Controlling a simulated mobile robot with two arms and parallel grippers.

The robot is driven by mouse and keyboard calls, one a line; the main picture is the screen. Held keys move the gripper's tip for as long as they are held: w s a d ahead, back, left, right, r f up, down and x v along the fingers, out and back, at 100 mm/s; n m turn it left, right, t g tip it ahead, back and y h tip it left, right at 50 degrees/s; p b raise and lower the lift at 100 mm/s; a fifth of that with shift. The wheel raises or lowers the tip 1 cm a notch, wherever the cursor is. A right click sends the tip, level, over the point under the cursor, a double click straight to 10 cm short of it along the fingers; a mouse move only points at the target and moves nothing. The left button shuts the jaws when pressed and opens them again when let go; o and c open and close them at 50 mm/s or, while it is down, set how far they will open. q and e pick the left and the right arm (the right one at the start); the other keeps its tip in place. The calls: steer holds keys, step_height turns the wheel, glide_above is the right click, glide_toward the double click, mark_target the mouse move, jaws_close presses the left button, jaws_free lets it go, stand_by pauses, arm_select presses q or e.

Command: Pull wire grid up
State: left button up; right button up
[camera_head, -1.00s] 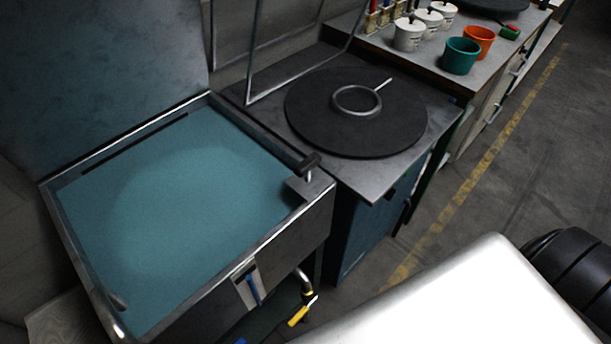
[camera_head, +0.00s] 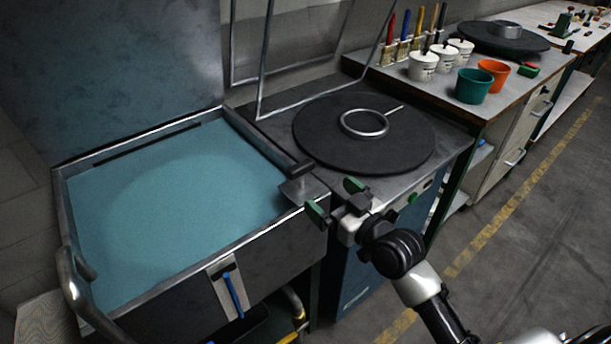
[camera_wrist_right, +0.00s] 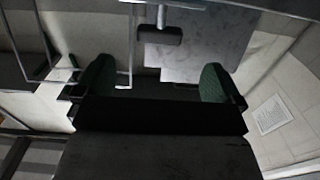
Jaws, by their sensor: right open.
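No wire grid can be clearly made out. A metal basin (camera_head: 262,248) filled with flat blue-teal liquid (camera_head: 180,195) stands at left in the head view; anything under the surface is hidden. A dark handle (camera_head: 300,169) on a short metal rod sits at its right corner. My right gripper (camera_head: 336,201) is open and empty, just right of and nearer than this handle, at the basin's right corner. In the right wrist view its green fingertips (camera_wrist_right: 157,82) are apart, with a black-gripped handle (camera_wrist_right: 160,36) beyond them. My left gripper is not in view.
A cabinet with a round black plate (camera_head: 326,143) and metal ring (camera_head: 364,123) stands right of the basin. A thin metal frame (camera_head: 260,72) rises behind. A bench holds white pots (camera_head: 423,66), a green cup (camera_head: 474,86) and an orange cup (camera_head: 493,76). The floor (camera_head: 530,215) at right is clear.

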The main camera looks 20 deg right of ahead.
mark_target(304, 174)
steer(key=x, duration=1)
steer(key=shift+w+a+f, duration=0.1)
steer(key=shift+w, duration=0.15)
steer(key=shift+c, duration=0.3)
steer(key=c, duration=1.2)
step_height(304, 174, up, 21)
steer(key=p, duration=1.8)
steer(key=shift+f+p, duration=0.1)
steer(key=shift+p, duration=0.3)
steer(key=shift+r+p, duration=0.7)
steer(key=shift+r, duration=0.15)
steer(key=shift+c, duration=0.2)
steer(key=shift+r, duration=0.2)
steer(key=o, duration=1)
steer(key=shift+c, duration=0.2)
steer(key=o, duration=0.3)
